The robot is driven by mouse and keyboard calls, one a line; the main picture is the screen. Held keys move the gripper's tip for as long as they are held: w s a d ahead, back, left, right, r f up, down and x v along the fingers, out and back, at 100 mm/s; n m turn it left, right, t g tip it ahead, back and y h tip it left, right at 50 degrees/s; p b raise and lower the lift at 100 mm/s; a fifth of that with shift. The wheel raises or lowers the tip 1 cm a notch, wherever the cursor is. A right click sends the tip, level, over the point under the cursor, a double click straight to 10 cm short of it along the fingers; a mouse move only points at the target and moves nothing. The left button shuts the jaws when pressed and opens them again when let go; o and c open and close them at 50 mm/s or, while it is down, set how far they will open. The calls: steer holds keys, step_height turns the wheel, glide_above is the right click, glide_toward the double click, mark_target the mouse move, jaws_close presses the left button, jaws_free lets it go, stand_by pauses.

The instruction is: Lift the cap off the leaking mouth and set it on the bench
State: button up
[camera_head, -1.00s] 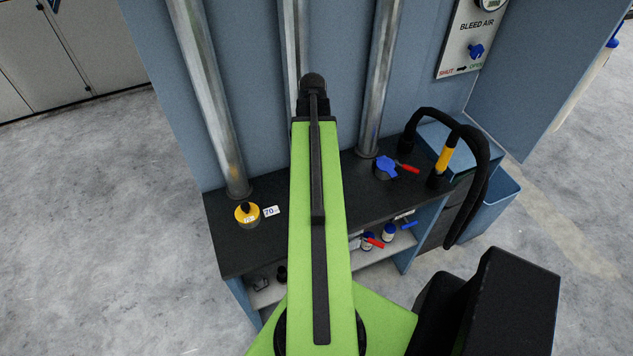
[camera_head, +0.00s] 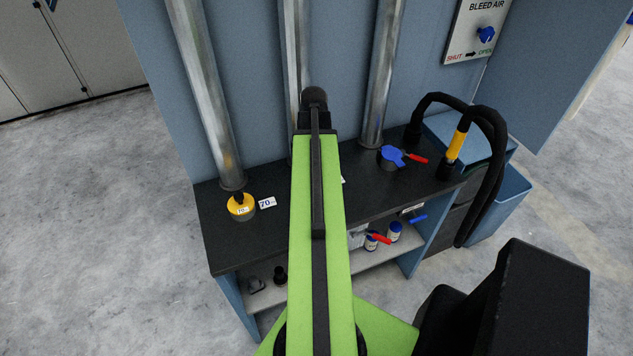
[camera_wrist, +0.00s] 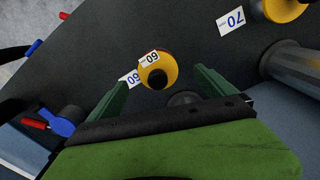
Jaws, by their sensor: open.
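In the wrist view, a yellow round cap (camera_wrist: 171,65) with a black knob and a "60" tag stands on the dark bench (camera_wrist: 190,35), seen between my fingers. My gripper (camera_wrist: 161,79) is open, its green fingers on either side of the cap with gaps showing. Their height above it is hard to tell. A second yellow cap (camera_head: 238,213), tagged "70", is at the foot of the left pipe; it also shows in the wrist view (camera_wrist: 282,9). My arm hides the gripper and the "60" cap in the head view. No leak is visible.
Metal pipes (camera_head: 208,100) rise behind the bench. At right are a blue fitting with a red lever (camera_head: 392,156) and black hoses (camera_head: 494,150) with a yellow band. A "70" card (camera_head: 267,202) and a "60" card (camera_wrist: 130,78) lie on the bench. Small bottles (camera_head: 395,232) stand on the shelf below.

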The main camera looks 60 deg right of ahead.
steer(key=f+b, duration=0.5)
steer(key=shift+s+d+f, duration=0.15)
steer(key=shift+d+f, duration=0.05)
steer(key=shift+d, duration=0.15)
steer(key=shift+r, duration=0.2)
steer(key=c, duration=1.6)
